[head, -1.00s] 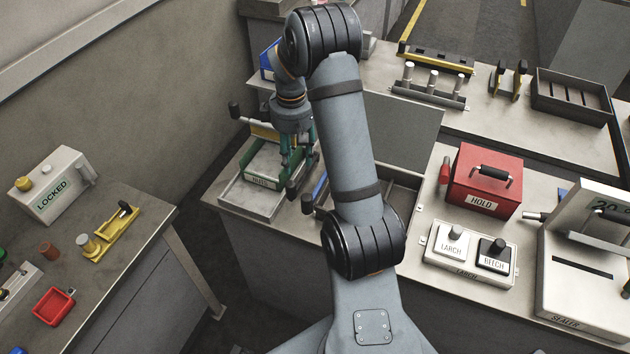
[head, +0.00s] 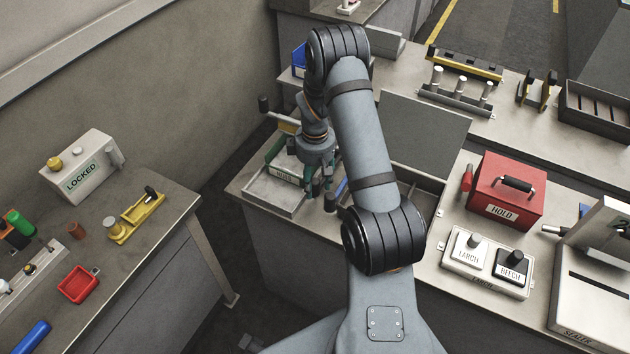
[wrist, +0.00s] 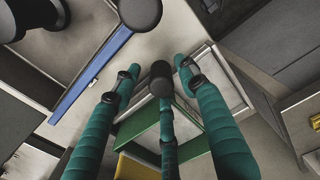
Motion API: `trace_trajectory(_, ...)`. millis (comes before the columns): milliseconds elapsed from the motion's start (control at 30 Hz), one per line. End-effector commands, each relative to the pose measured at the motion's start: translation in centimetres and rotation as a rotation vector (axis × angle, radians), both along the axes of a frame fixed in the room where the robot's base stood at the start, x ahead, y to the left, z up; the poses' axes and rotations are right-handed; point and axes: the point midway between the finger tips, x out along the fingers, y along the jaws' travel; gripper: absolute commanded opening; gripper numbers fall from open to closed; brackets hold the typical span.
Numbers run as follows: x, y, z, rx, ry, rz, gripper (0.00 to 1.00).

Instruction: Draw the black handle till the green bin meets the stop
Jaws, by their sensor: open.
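The green bin (head: 284,174) sits in a light grey tray frame (head: 268,199) on the bench, with bare tray floor on its near side. Its green wall also shows in the wrist view (wrist: 139,124). A round black knob (wrist: 160,77), apparently the black handle, shows among my teal fingers in the wrist view. My gripper (head: 316,193) is open and low at the bin's right front corner, fingers pointing down. Whether they touch the knob cannot be told. In the head view my fingers largely hide that knob. The stop cannot be made out clearly.
A second black knob (head: 331,204), by a blue strip (wrist: 92,77), stands close to the right of my gripper. A yellow bar (head: 284,122) lies behind the bin. The red HOLD box (head: 505,193) and LARCH and BEECH buttons are farther right.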

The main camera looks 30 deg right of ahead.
Motion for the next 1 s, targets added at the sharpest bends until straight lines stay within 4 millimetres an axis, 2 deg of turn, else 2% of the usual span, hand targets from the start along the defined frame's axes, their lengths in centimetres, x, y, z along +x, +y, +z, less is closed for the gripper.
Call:
trace_trajectory(167,0.04,0.05,0.01,0.001,-0.001,0.001,0.42)
trace_trajectory(867,0.01,0.06,0.04,0.001,0.001,0.000,0.01)
trace_trajectory(1000,0.01,0.06,0.03,0.001,0.001,0.000,0.00)
